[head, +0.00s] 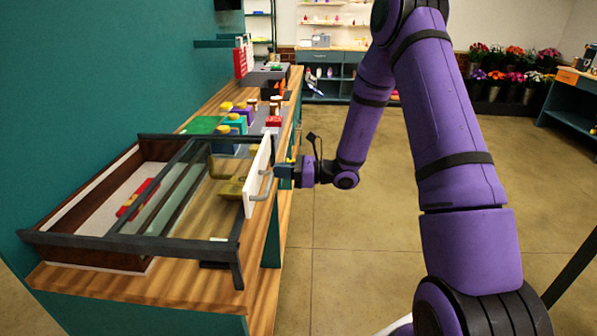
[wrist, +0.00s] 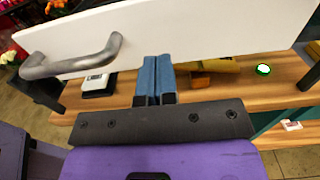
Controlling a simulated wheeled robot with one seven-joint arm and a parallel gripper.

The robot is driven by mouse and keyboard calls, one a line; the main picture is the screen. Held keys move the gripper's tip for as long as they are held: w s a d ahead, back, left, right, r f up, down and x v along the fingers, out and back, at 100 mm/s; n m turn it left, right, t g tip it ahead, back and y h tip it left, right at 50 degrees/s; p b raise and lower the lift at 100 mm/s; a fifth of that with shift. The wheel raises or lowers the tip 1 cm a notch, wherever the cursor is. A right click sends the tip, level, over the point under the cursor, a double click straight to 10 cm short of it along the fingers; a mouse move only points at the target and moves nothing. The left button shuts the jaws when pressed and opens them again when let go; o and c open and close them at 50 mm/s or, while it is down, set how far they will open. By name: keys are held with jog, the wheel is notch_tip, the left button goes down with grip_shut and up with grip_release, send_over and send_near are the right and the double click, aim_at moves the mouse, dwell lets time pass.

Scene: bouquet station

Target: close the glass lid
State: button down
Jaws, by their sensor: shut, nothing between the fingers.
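The glass lid (head: 165,208) is a pane in a dark frame on a brown wooden case (head: 100,258) at the left of the head view. The pane covers the right part; the left part of the case shows open. A white panel (head: 257,172) with a grey bar handle (head: 264,187) stands upright at the right end; the wrist view shows the panel (wrist: 205,38) and handle (wrist: 75,60) close up. My gripper (head: 285,171) is shut and empty at the panel's outer side, beside the handle. Its blue fingertips (wrist: 155,75) overlap the panel's lower edge in the wrist view; contact is unclear.
A red item (head: 137,199) lies inside the case. Several coloured bottles and a green sheet (head: 203,125) stand farther along the wooden counter (head: 180,285). A teal wall (head: 90,70) runs behind the counter.

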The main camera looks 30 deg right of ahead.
aim_at(192, 174)
jog(key=shift+x, duration=1.45)
jog(key=shift+a, duration=0.15)
jog(key=x, duration=2.2)
jog(key=shift+w+a, duration=0.25)
jog(key=shift+w+a+r, duration=0.1)
jog(key=shift+a, duration=0.15)
jog(key=shift+a+r, duration=0.1)
